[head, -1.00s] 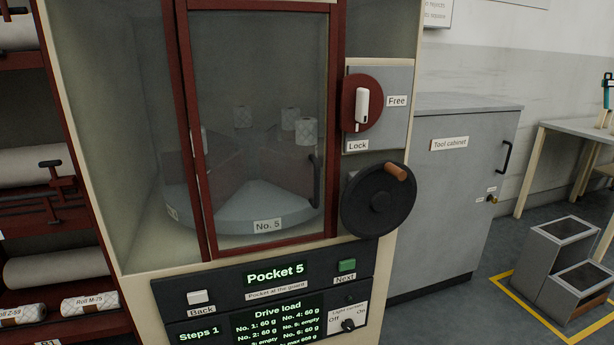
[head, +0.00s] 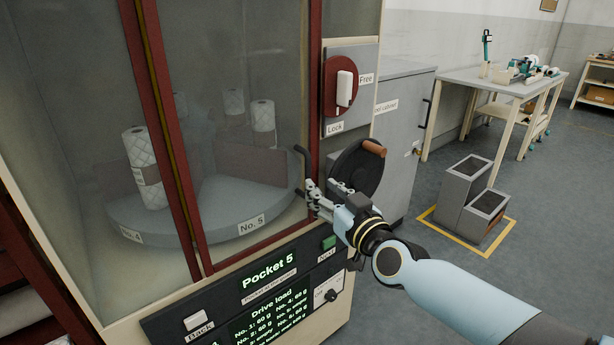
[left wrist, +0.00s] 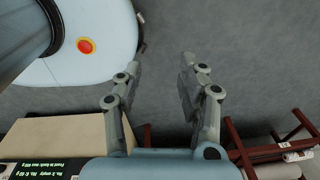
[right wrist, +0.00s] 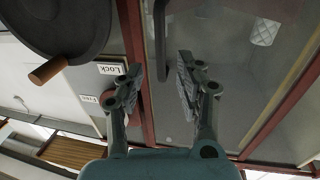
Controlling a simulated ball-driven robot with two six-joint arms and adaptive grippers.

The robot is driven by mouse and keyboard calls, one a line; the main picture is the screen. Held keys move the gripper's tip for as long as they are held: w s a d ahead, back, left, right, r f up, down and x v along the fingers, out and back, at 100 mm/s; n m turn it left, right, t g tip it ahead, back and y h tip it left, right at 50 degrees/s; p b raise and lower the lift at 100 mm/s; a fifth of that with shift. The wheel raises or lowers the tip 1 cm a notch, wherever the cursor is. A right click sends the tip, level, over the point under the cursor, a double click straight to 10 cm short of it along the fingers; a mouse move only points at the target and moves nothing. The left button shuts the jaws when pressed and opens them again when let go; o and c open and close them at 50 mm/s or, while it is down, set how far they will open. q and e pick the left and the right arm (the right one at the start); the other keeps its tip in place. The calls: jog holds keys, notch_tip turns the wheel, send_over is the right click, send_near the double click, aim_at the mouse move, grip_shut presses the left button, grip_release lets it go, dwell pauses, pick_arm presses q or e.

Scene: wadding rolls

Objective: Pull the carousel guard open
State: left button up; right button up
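The carousel guard is a clear pane in a dark red frame (head: 168,140), and it looks shut. Its black bar handle (head: 303,165) is at the pane's right side; in the right wrist view the handle (right wrist: 160,40) lies ahead, between the lines of the fingers. My right gripper (head: 312,193) is open and empty, close to the handle's lower part; contact cannot be told. Its fingers also show in the right wrist view (right wrist: 158,70). My left gripper (left wrist: 158,62) is open and empty over the floor, outside the head view.
A white lever on a red disc (head: 341,88) stands upright between Free and Lock labels. A black handwheel (head: 352,170) with a wooden knob is just right of the guard handle. The panel (head: 262,300) reads Pocket 5. A grey tool cabinet (head: 405,120) and steps (head: 470,195) stand at right.

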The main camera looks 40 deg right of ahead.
aim_at(308, 176)
jog(key=w, duration=0.2)
jog(key=w+b, duration=0.1)
jog(key=w, duration=0.3)
jog(key=shift+w+d+f, duration=0.15)
jog(key=shift+w+d, duration=0.15)
jog(key=shift+d, duration=0.05)
jog(key=shift+w, duration=0.15)
jog(key=shift+c, duration=0.2)
jog(key=c, duration=0.7)
pick_arm(q)
jog(key=shift+w+a+f, duration=0.5)
jog(key=shift+w+f, duration=0.25)
jog(key=shift+w, duration=0.1)
